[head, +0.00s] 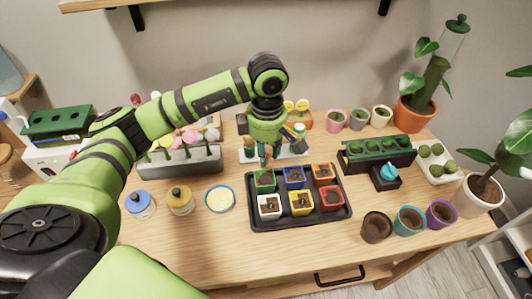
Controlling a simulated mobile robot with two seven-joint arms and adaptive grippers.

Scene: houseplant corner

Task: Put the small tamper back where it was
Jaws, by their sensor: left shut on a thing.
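My left gripper (267,158) points down at the middle of the table, just behind the seedling tray. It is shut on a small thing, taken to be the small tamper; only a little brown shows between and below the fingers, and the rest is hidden. A white holder (247,157) lies behind and under the gripper, mostly covered by it. Some small tools (298,130) with coloured ends stand by the holder, right of the gripper. I cannot tell whether the held thing touches the holder. My right gripper is not in view.
The black tray (340,215) with several coloured soil-filled pots is just in front. A green-topped rack (378,153) and loose pots (376,227) are right.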

